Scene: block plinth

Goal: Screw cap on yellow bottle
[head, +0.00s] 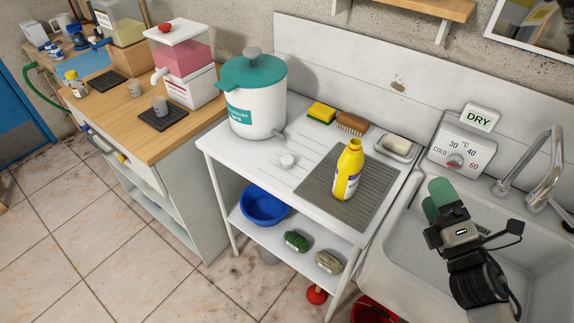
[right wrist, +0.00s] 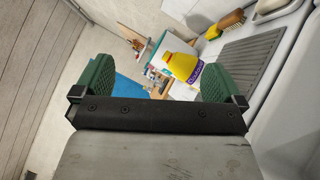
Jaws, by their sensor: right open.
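The yellow bottle (head: 348,172) stands upright on a grey ribbed mat (head: 374,202) on the white table. Its neck shows yellow with no cap on it. My right gripper (head: 436,200) is open and empty, right of the bottle and over the sink's near-left side. In the right wrist view the bottle (right wrist: 181,62) shows beyond and between the spread green fingers (right wrist: 158,76), apart from them. My left gripper is not in view.
A yellow sponge (head: 321,112), a brush (head: 352,124) and a soap dish (head: 396,149) line the back. The sink (head: 405,235) with a tap (head: 545,170) is at right.

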